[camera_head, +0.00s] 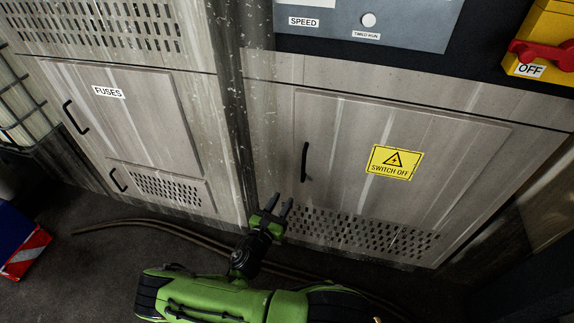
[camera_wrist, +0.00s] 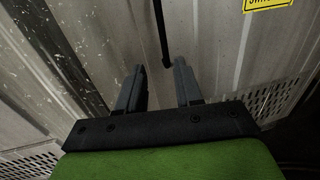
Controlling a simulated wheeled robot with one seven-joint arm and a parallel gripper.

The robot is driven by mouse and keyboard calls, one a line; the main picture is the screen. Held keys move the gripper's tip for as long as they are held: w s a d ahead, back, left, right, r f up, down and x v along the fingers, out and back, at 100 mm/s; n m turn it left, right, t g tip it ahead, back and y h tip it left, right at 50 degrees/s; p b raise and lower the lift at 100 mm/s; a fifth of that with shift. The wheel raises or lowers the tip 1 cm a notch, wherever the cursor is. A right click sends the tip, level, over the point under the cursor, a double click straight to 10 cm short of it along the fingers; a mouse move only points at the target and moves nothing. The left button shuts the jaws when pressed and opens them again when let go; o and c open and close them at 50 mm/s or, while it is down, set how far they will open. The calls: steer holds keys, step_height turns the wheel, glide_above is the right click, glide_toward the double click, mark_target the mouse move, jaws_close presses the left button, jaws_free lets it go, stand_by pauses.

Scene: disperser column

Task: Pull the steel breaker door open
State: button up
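A steel door (camera_head: 440,150) on the right carries a yellow "SWITCH OFF" lightning label (camera_head: 395,162). It looks shut. Its black vertical handle (camera_head: 304,162) is near its left edge. My gripper (camera_head: 280,203) is below and slightly left of that handle, with its fingers apart and nothing between them. In the wrist view, the lower end of the handle (camera_wrist: 161,35) shows just beyond the open fingertips (camera_wrist: 160,67), in the gap between them; I see no contact. No door is labelled "breaker" in view.
A left door labelled "FUSES" (camera_head: 145,120) has a handle (camera_head: 75,117). A post (camera_head: 232,100) stands between the doors. A hose (camera_head: 170,228) lies on the floor. A yellow box with a red switch (camera_head: 545,50) is at upper right.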

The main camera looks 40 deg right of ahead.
mark_target(303, 169)
steer(key=b+x, duration=0.1)
steer(key=x, duration=0.9)
steer(key=b+x, duration=0.1)
steer(key=x, duration=0.4)
steer(key=shift+s+d+b, duration=0.1)
steer(key=shift+d+b, duration=0.25)
steer(key=shift+d, duration=0.1)
steer(key=shift+r, duration=0.1)
steer(key=shift+c, duration=0.5)
jaws_close()
